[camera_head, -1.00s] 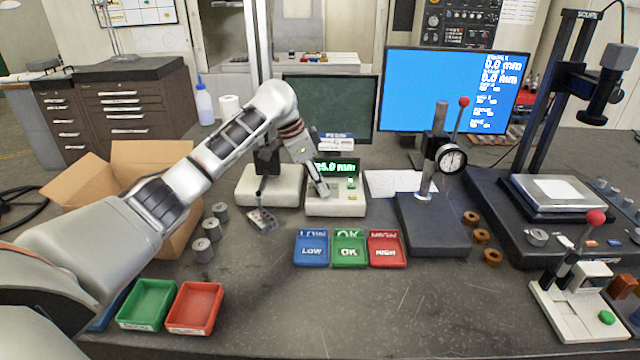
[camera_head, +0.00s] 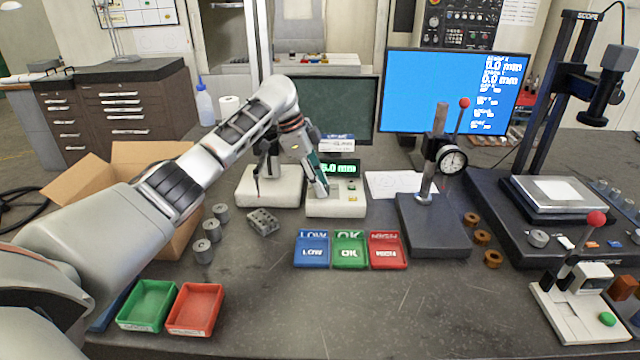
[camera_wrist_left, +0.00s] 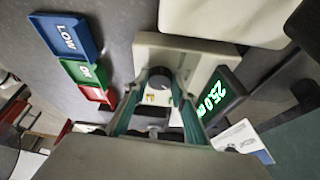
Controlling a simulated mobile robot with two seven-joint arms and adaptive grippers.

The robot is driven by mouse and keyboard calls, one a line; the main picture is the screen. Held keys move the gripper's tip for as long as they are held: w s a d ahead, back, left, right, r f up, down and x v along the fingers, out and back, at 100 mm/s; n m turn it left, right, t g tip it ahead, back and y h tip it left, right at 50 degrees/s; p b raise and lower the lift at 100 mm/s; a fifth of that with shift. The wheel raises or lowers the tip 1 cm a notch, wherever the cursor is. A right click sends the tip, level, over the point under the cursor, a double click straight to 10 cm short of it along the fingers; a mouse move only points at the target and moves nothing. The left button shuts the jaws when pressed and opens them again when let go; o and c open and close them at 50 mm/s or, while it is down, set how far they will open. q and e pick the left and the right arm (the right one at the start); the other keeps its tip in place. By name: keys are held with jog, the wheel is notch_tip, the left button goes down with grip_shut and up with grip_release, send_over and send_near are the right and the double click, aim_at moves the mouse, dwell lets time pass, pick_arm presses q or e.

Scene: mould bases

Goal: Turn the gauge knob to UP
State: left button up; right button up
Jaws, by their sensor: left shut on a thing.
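The gauge's white display box (camera_head: 336,205) stands at the table's middle, its green readout showing 25.0 in the left wrist view (camera_wrist_left: 212,98). The dark round gauge knob (camera_wrist_left: 158,79) sits on the box, between my left fingertips. My left gripper (camera_head: 322,190) is shut on the knob; in the head view the fingers hide it. The probe tip seems clear of the block. My right gripper is not in view.
Blue LOW (camera_head: 311,252), green OK (camera_head: 349,252) and red HIGH (camera_head: 387,252) trays lie in front of the box. A dial gauge stand (camera_head: 432,225) is to the right. An open cardboard box (camera_head: 150,155) and grey cylinders (camera_head: 203,250) are to the left.

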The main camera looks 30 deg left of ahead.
pick_arm(q)
jog(key=shift+r, duration=0.1)
jog(key=o, duration=1.1)
